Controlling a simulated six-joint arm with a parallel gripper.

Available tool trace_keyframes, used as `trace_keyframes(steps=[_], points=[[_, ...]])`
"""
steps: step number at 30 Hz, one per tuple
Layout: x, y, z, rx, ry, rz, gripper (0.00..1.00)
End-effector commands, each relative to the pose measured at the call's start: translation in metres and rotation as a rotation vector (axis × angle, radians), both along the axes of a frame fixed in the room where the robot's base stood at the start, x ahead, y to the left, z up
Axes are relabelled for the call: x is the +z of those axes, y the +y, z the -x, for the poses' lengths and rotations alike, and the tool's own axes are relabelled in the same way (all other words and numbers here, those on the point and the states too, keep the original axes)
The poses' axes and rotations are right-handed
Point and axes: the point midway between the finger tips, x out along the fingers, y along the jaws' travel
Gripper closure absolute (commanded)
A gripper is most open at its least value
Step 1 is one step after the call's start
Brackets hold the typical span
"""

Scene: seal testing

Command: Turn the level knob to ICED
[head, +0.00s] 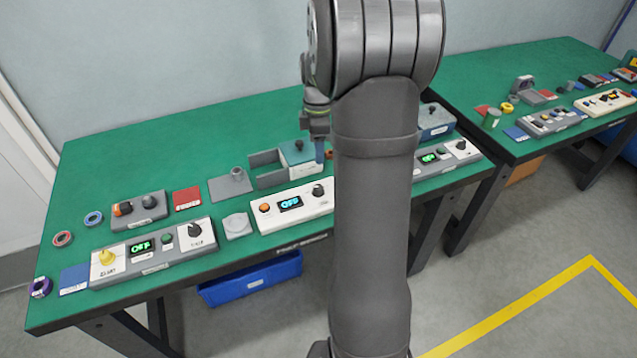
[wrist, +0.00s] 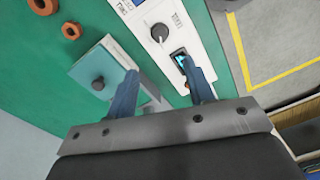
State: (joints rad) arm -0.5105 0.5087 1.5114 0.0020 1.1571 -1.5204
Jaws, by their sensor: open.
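No label for the level knob or ICED is readable, so I cannot tell which knob it is. A white panel (wrist: 170,55) lies below my open gripper (wrist: 159,69) in the wrist view. It carries a dark-topped knob (wrist: 160,33) and a small blue-lit window (wrist: 181,60), close to the right fingertip. The left finger overlaps a grey box with a teal lid and dark knob (wrist: 98,82).
A grey panel (head: 150,270) with yellow and black knobs stands at left. A two-knob box (head: 139,212), red pad (head: 187,198) and tape rings (head: 93,219) lie nearby. Another panel (head: 450,155) stands right of my arm. The green table (head: 130,165) is clear at the back left.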

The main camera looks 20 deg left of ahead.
Motion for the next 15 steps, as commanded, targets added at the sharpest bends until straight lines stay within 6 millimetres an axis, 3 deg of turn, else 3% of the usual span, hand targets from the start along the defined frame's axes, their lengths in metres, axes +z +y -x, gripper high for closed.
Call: trace_keyframes(steps=[6, 15], points=[[-0.051, -0.001, 0.003, -0.001, 0.004, 0.002, 0.52], [-0.108, -0.002, 0.004, -0.002, 0.003, 0.001, 0.52]])
